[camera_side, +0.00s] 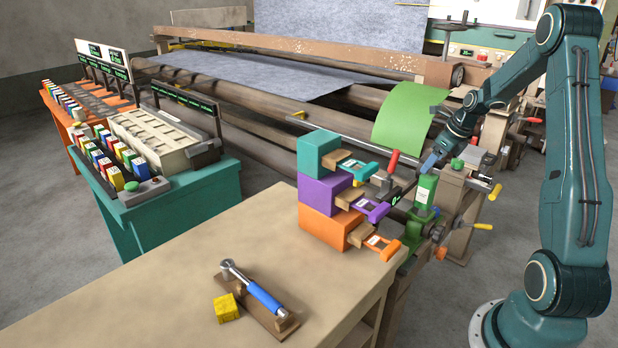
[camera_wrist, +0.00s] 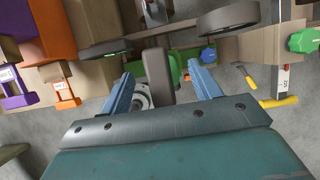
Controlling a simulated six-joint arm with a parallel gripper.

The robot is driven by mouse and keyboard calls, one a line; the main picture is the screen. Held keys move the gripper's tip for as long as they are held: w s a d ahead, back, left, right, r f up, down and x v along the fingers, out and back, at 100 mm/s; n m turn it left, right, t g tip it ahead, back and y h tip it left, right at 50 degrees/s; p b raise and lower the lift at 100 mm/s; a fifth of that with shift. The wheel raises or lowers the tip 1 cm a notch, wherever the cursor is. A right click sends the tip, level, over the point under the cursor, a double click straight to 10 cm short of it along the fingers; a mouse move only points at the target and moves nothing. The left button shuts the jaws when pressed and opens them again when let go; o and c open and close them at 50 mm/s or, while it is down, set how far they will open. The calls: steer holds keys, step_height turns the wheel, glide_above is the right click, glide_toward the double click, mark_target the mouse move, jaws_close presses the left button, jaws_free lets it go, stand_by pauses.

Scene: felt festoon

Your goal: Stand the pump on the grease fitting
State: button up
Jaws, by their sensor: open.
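My gripper (camera_side: 430,164) is open, with its blue fingers pointing down at the machine's near end in the side view. Just below it stands an upright green body with a pale label (camera_side: 425,193), which may be the pump. In the wrist view, a grey-brown block (camera_wrist: 158,72) and a round metal piece (camera_wrist: 143,101) show between the spread fingers of my gripper (camera_wrist: 163,88). I cannot tell whether the fingers touch anything. I cannot pick out the grease fitting with certainty; the machine parts around the green body are crowded and partly hidden.
Stacked teal, purple and orange boxes (camera_side: 327,194) with handles stand left of the gripper. A red handle (camera_side: 393,161) and yellow handles (camera_side: 483,226) stick out nearby. A blue-handled tool (camera_side: 264,297) and yellow block (camera_side: 226,308) lie on the bench (camera_side: 150,290), whose left part is clear.

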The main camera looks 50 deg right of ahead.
steer(key=v, duration=0.9)
steer(key=shift+r, duration=0.2)
steer(key=a+r+n, duration=0.4)
steer(key=a+n, duration=0.4)
steer(key=a, duration=0.3)
steer(key=a+r+n, duration=0.5)
steer(key=a+n, duration=0.4)
steer(key=a, duration=0.3)
steer(key=s+a+f+n+t, duration=0.1)
steer(key=s+a+n, duration=1.2)
steer(key=n, duration=0.6)
steer(key=shift+s+a+f, duration=0.15)
steer(key=shift+s+a, duration=0.05)
steer(key=shift+a, duration=0.3)
